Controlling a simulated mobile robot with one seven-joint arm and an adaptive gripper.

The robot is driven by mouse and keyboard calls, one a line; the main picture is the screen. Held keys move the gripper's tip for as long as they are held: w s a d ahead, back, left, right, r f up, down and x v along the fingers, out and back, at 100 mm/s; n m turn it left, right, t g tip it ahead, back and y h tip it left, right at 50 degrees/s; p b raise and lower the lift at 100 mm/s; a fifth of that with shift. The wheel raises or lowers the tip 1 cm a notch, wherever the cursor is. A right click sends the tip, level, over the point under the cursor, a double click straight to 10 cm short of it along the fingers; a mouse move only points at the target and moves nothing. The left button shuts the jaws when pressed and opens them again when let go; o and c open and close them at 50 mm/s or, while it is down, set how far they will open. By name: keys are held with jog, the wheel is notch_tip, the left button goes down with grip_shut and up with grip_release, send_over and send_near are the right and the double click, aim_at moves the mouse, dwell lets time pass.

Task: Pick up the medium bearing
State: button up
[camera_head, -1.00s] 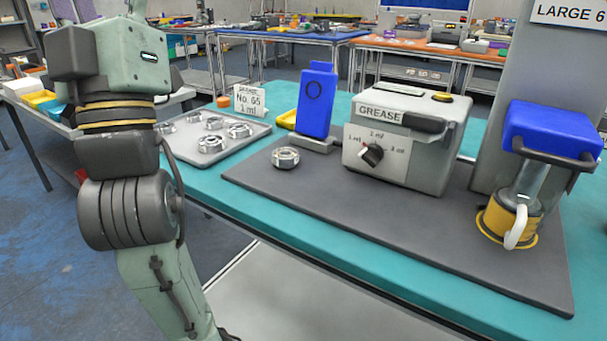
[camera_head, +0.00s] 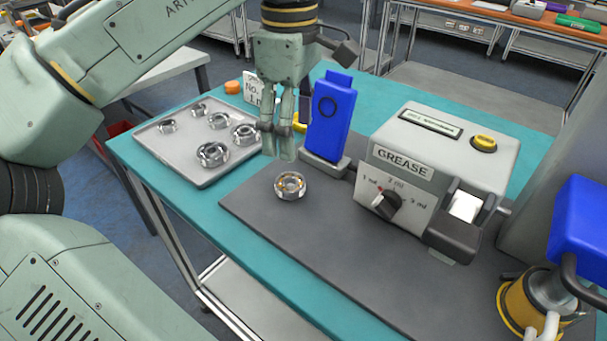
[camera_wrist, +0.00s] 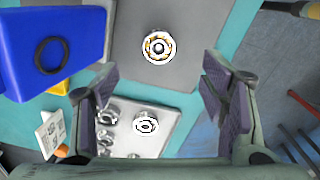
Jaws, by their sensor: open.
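Several silver ring bearings of differing sizes are in view; I cannot tell for sure which is the medium one. One bearing (camera_head: 290,186), yellowish-brown inside its ring, lies flat on the dark mat (camera_head: 310,240) and shows in the wrist view (camera_wrist: 158,46). Others, such as a large one (camera_head: 212,154) and a smaller one (camera_head: 244,133), lie on the grey tray (camera_head: 180,152). My gripper (camera_head: 277,151) points down, open and empty, above the gap between tray and mat. In the wrist view its fingers (camera_wrist: 157,88) stand wide apart, with the mat bearing beyond them.
A blue upright device (camera_head: 330,118) stands close to the right of my gripper. The grease machine (camera_head: 440,150) is further right, and a blue-topped press (camera_head: 580,235) is at the right edge. A card (camera_head: 257,88) stands behind the tray. The front of the mat is clear.

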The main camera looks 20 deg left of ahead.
send_over(292, 185)
jog(key=f, duration=0.4)
jog(key=shift+s+d+f, duration=0.1)
jog(key=shift+s+f, duration=0.1)
jog(key=shift+f, duration=0.2)
notch_tip(292, 185, down, 6)
jog(key=shift+w+r+p, duration=0.15)
jog(key=shift+r+p, duration=0.05)
jog(key=shift+p, duration=0.7)
jog(key=c, duration=1.4)
